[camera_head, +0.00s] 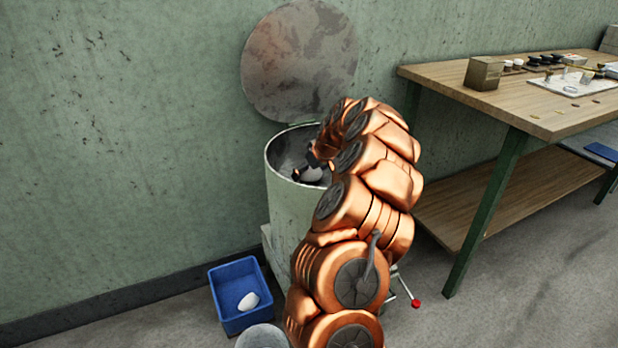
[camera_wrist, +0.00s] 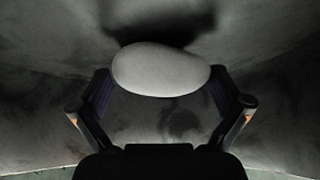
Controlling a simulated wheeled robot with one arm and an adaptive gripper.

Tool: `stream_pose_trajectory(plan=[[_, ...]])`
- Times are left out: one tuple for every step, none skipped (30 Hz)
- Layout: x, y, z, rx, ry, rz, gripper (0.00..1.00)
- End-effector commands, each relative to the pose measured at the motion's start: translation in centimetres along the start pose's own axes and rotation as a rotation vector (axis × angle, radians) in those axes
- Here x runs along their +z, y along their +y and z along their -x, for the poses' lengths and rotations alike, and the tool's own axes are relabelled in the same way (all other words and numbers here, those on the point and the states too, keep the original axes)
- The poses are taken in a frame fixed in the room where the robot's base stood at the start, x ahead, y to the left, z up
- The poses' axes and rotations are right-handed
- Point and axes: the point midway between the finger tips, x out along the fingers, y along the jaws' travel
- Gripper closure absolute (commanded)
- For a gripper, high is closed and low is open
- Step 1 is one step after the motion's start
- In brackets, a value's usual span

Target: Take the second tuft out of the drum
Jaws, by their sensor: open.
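The pale drum (camera_head: 284,212) stands against the wall with its round lid (camera_head: 300,62) raised. My arm reaches over the rim, and my gripper (camera_head: 314,164) is inside the drum's mouth. A smooth whitish tuft (camera_head: 309,174) shows below the gripper, partly hidden by it. In the wrist view the tuft (camera_wrist: 160,70) lies across the space between the two open fingers of my gripper (camera_wrist: 160,82). A finger is near each end of it; I cannot tell whether either touches. Another white tuft (camera_head: 248,301) lies in the blue bin (camera_head: 226,317) on the floor.
A wooden workbench (camera_head: 455,85) with a lower shelf stands at the right, bearing a box (camera_head: 484,73) and several small items. A red-knobbed lever (camera_head: 415,303) sticks out right of my arm. A grey round vessel (camera_head: 262,337) is at the bottom edge.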

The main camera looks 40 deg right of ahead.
Motion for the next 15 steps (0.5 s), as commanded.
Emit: stream_pose_trajectory(plan=[[0.03,0.01,-0.21,0.0,0.0,0.0,0.0],[0.02,0.01,-0.21,0.0,0.0,0.0,0.0],[-0.01,0.01,-0.18,0.0,0.0,0.0,0.0],[-0.01,0.0,-0.16,0.0,0.0,0.0,0.0],[-0.02,-0.01,-0.14,0.0,0.0,0.0,0.0],[-0.03,-0.01,-0.14,0.0,0.0,0.0,0.0],[-0.03,-0.01,-0.14,0.0,0.0,0.0,0.02],[-0.04,-0.01,-0.13,0.0,0.0,0.0,0.05],[-0.03,-0.01,-0.13,0.0,0.0,0.0,0.09],[-0.03,-0.01,-0.13,0.0,0.0,0.0,0.12],[-0.03,-0.01,-0.13,0.0,0.0,0.0,0.16],[-0.03,-0.02,-0.13,0.0,0.0,0.001,0.2],[-0.03,-0.02,-0.13,0.0,0.0,0.001,0.23],[-0.03,-0.02,-0.13,0.0,0.0,0.001,0.26],[-0.03,-0.02,-0.13,0.0,0.0,0.001,0.3]])
